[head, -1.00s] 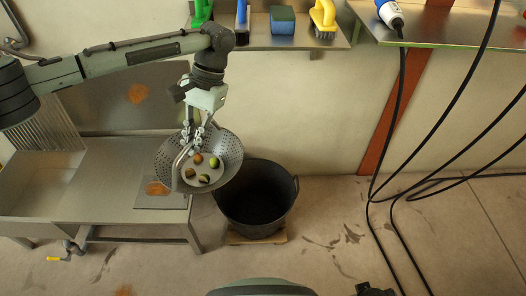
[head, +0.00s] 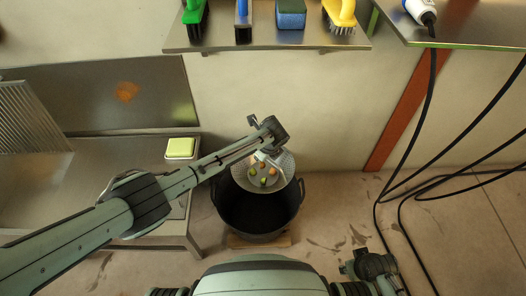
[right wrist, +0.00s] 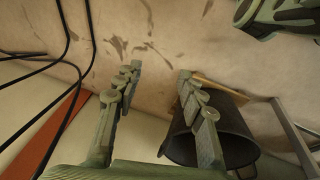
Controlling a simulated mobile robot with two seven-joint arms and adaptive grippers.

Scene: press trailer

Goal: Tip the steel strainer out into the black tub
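The steel strainer (head: 284,168) is a perforated bowl with several small orange and green pieces lying inside it. My left gripper (head: 262,157) is shut on its rim and holds it in the air over the back part of the black tub (head: 257,214). The exact tilt of the strainer is hard to tell; the pieces are still in it. The tub stands on a low wooden board, and its visible inside looks dark and empty. My right gripper (right wrist: 160,82) is open and empty, away from the tub, which also shows in the right wrist view (right wrist: 228,130).
A steel sink table (head: 85,185) with a yellow-green sponge (head: 180,148) stands left of the tub. A wall shelf (head: 262,42) with brushes and a blue sponge is behind. Black cables (head: 410,175) hang at the right.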

